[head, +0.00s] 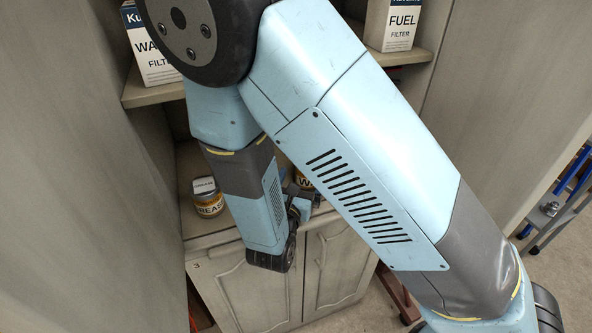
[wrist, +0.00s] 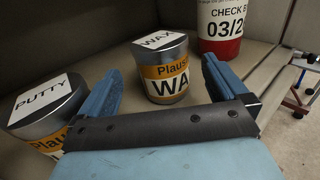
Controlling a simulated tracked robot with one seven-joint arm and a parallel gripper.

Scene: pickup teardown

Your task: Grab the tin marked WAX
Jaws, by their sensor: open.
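The WAX tin (wrist: 166,80) is a metal can with a white lid label and an orange and white band, standing upright in the wrist view. My gripper (wrist: 163,84) is open, with one blue finger to the left of the tin and one to the right. The tin shows ahead between the fingers, and I see no finger touching it. In the head view only part of the WAX tin (head: 305,182) shows on the lower shelf behind my arm; the rest is hidden.
A PUTTY tin (wrist: 45,113) stands close to the left finger. A red and white container (wrist: 221,28) stands behind to the right. A GREASE tin (head: 207,198) sits left on the lower shelf. Filter boxes (head: 156,62) stand on the upper shelf. Cabinet walls close in on both sides.

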